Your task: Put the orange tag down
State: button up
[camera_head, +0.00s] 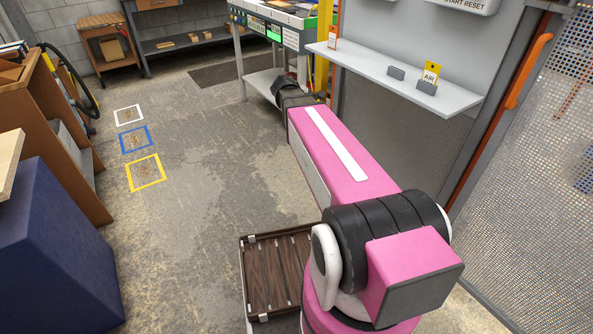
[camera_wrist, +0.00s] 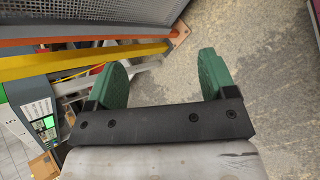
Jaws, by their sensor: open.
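A small tag with an orange top and white lower part (camera_head: 332,36) stands at the left end of the grey wall shelf (camera_head: 395,73). A yellow tag marked AIR (camera_head: 431,74) stands in a grey holder farther right on that shelf. My gripper shows in the wrist view (camera_wrist: 163,78), with its two green fingers wide apart and nothing between them. In the head view my pink arm reaches toward the workbench, left of and below the shelf; the fingers cannot be made out there. No tag shows in the wrist view.
A workbench (camera_head: 272,28) with lit panels stands left of the shelf, beside a yellow post (camera_head: 323,50). White, blue and yellow floor squares (camera_head: 146,173) lie at left. Open concrete floor lies between. A mesh fence (camera_head: 530,190) closes the right.

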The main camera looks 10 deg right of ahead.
jog(key=s+a+f+m+g+y, duration=0.1)
jog(key=s+a+f+m+y, duration=0.3)
jog(key=s, duration=0.5)
jog(key=s+a+f+m+g+y, duration=0.2)
jog(key=s+a+f+m+y, duration=0.3)
jog(key=s+f+m, duration=0.3)
notch_tip(320, 180, down, 4)
jog(key=shift+s+a+r+m, duration=0.2)
jog(key=shift+s+a+m, duration=0.1)
jog(key=shift+s+a, duration=0.35)
